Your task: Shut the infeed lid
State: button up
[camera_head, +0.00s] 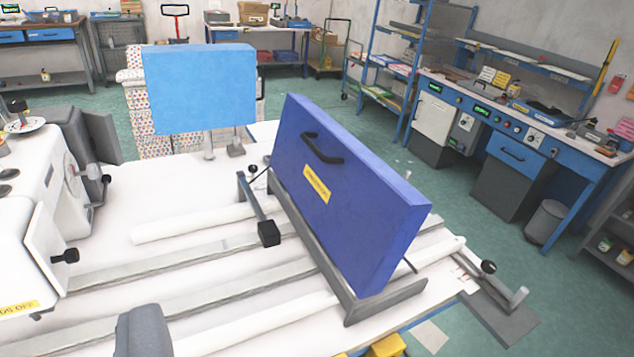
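A thick dark blue panel (345,200), which looks like the infeed lid, stands raised and leaning in a grey frame (375,305) on the white machine table (180,245). Its face towards me has a black handle (322,149) near the upper left and a yellow label (317,184) below it. The label's text is too small to read. No fingers of my gripper can be made out in this view, and nothing is touching the handle. A dark grey rounded part (143,332) shows at the bottom edge; I cannot tell what it belongs to.
White machine housing (25,215) with black knobs stands at the left. A light blue panel (200,90) stands on a post at the back. Rails and white rollers (190,222) cross the table. Blue workbenches and shelves line the walls; green floor (330,92) lies between.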

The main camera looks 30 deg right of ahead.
aim_at(365, 215)
jog(key=z, duration=1)
jog(key=i, duration=0.6)
jog(key=u, duration=0.4)
